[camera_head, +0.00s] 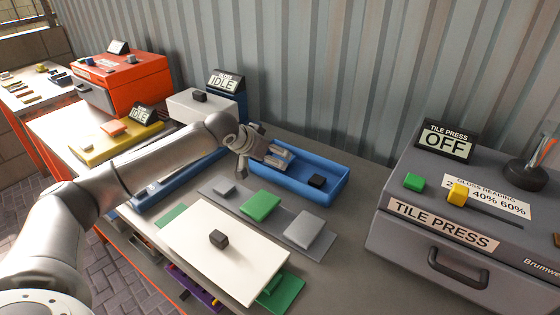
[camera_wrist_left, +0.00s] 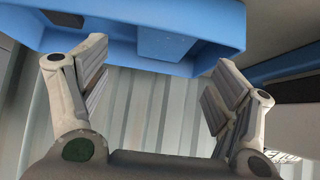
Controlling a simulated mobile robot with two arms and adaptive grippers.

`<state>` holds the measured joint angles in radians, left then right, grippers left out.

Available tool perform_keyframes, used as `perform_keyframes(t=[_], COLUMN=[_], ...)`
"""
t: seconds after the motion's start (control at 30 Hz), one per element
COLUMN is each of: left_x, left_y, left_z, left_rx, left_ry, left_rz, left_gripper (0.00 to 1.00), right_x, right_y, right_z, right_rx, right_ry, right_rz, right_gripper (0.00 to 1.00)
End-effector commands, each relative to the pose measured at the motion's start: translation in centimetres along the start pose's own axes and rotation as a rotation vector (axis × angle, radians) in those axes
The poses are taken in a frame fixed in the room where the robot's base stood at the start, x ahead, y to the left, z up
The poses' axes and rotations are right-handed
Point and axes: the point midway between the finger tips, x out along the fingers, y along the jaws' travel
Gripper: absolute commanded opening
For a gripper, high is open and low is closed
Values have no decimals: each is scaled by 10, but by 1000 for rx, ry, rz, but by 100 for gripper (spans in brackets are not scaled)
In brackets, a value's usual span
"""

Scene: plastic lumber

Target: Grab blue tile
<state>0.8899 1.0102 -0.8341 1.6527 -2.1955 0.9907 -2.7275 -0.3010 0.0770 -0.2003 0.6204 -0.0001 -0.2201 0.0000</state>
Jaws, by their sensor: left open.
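The blue tray (camera_head: 335,186) stands on the bench by the wall, and its blue wall also fills the top of the left wrist view (camera_wrist_left: 225,25). My left gripper (camera_head: 279,155) is at the tray's left half. Its two fingers (camera_wrist_left: 160,55) are spread wide with nothing between them. A flat square blue tile (camera_wrist_left: 170,42) appears inside the tray in the left wrist view, beyond the fingertips. In the head view I cannot make the tile out; the gripper covers part of the tray. My right gripper is not in view.
The grey tile press (camera_head: 385,230) stands at the right. A white board (camera_head: 195,235) with a dark block lies in front. A grey strip holds green (camera_head: 261,206) and grey tiles (camera_head: 305,229). An orange machine (camera_head: 143,85) is farther left. The corrugated wall is close behind the tray.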

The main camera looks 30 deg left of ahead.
Motion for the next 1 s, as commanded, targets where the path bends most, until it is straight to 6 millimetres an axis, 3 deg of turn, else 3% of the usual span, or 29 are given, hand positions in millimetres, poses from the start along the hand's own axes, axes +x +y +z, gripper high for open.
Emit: perform_keyframes(t=[0.23,0.6,0.9,1.0], left_x=[14,54,58,58], left_y=[-1,-2,-3,-3], left_z=[0,0,0,0], left_rx=[-1,-1,1,1], left_ry=[-2,0,1,1], left_rz=[1,1,0,0], left_gripper=[83,83,83,73], right_x=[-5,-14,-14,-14], right_y=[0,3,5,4], right_z=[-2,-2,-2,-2], right_rx=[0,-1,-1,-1], right_ry=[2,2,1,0], right_rz=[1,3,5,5], right_gripper=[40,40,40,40])
